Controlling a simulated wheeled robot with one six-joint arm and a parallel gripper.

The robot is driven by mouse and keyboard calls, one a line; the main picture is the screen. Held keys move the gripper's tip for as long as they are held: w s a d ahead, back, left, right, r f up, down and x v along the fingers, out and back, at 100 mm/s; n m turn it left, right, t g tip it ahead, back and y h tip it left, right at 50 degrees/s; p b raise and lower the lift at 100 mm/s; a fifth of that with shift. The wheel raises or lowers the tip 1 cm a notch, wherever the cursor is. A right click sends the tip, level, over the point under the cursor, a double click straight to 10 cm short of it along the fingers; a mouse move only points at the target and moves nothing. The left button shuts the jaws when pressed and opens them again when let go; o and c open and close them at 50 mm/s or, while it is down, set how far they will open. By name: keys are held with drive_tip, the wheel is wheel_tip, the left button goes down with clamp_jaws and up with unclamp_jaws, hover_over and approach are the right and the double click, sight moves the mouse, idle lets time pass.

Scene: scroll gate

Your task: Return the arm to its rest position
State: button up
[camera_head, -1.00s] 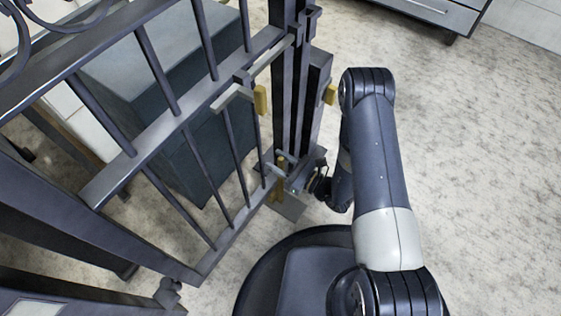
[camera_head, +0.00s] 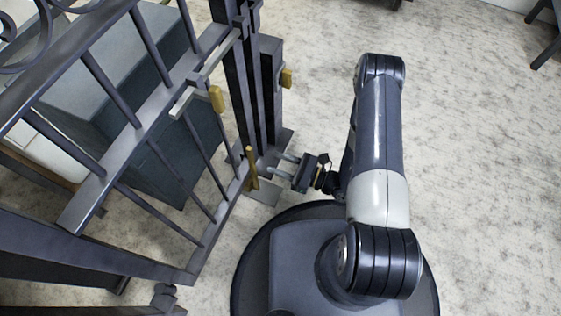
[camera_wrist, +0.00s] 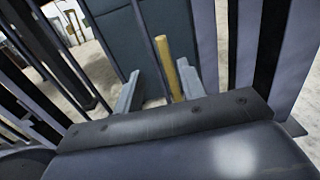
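My gripper (camera_head: 278,163) is low beside the dark metal gate (camera_head: 157,102), to the right of its lower end in the head view. Its two grey fingers are apart, with nothing held between them. A yellow upright handle (camera_head: 251,167) on the gate stands just beyond the fingertips and looks clear of them. In the wrist view, the gripper (camera_wrist: 158,85) shows its fingers spread, and the yellow handle (camera_wrist: 167,62) appears between them, farther off. My arm is bent, its elbow to the upper right.
A dark gate post (camera_head: 270,92) with a yellow piece (camera_head: 287,78) stands close left of my arm. A dark box (camera_head: 165,110) stands behind the bars. Pale floor (camera_head: 470,130) to the right is open.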

sight(252, 153)
idle(0.7)
drive_tip(key=b+x, duration=0.3)
drive_tip(key=x, duration=0.7)
drive_tip(key=shift+w+a, duration=0.2)
drive_tip(key=shift+r, duration=0.1)
drive_tip(key=shift+w+d, duration=0.25)
drive_tip(key=shift+d, duration=0.05)
